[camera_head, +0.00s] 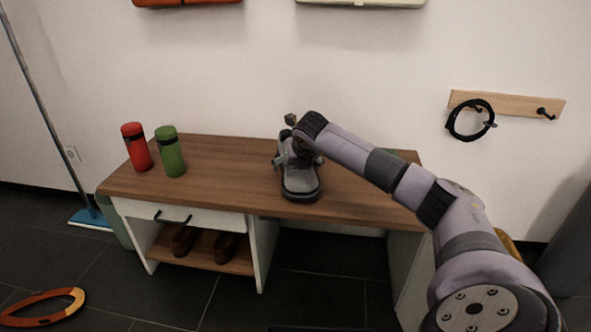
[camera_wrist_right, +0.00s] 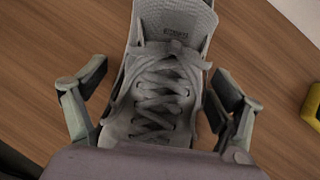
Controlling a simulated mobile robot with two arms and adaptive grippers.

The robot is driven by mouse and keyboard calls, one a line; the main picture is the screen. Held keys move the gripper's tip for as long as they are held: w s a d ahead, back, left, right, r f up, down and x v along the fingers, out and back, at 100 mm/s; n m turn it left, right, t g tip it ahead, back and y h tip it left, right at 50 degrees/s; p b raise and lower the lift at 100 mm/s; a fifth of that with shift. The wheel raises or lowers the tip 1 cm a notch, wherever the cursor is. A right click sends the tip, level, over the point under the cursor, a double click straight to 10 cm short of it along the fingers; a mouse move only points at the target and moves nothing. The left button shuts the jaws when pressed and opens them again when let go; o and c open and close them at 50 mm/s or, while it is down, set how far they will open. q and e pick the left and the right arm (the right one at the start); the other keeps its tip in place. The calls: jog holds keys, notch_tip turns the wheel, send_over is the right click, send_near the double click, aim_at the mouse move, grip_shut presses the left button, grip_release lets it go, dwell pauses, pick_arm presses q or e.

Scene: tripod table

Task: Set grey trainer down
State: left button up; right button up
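The grey trainer (camera_head: 300,183) is on the wooden bench top (camera_head: 225,160), right of its middle, toe toward the front edge. My right gripper (camera_head: 297,160) is at the trainer from above, and my right arm hides part of the shoe. In the right wrist view the laced upper of the trainer (camera_wrist_right: 162,95) lies between the two fingers of my right gripper (camera_wrist_right: 158,100). Wood shows between each fingertip and the shoe, so the gripper looks open around it, not clamped. The trainer's sole contact with the bench is hard to confirm. My left gripper is out of view.
A red bottle (camera_head: 137,148) and a green bottle (camera_head: 170,152) stand at the bench's left end. Brown shoes (camera_head: 185,240) sit on the lower shelf (camera_head: 205,258). A yellow object (camera_wrist_right: 312,106) lies right of the trainer in the wrist view. The bench between bottles and trainer is clear.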

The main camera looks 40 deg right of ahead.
jog(key=shift+a, duration=0.1)
jog(key=c, duration=1.4)
